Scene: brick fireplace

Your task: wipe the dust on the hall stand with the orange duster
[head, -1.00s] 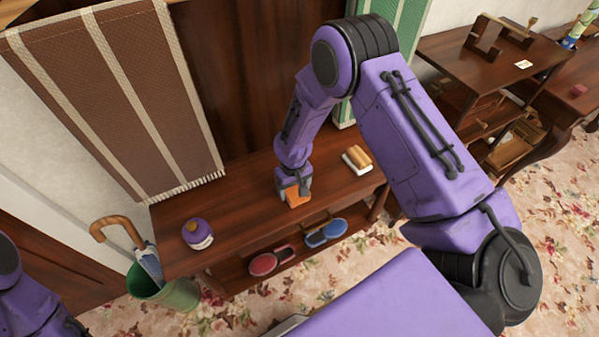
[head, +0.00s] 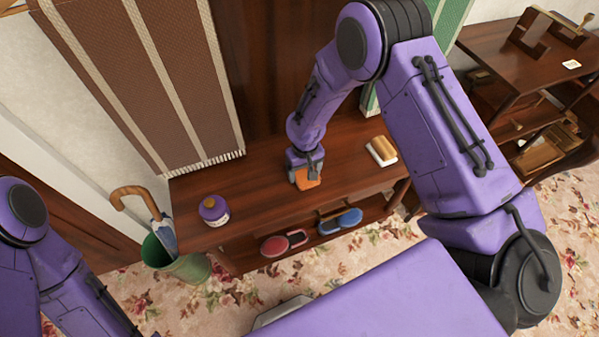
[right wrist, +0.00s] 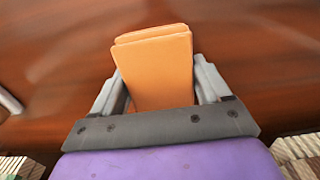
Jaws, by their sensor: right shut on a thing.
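The orange duster (head: 307,180) is in my right gripper (head: 305,172), at the middle of the hall stand's (head: 262,196) dark wooden top. In the right wrist view the duster (right wrist: 155,65) sits between the two grey fingers, which are shut on it. The duster is low over the top; I cannot tell whether it touches it. No dust can be made out on the wood. Of my left arm only links show at the left edge of the head view; its gripper is out of view.
A green bin (head: 178,262) with an umbrella (head: 140,200) stands at the left. Striped cloth (head: 140,80) hangs behind.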

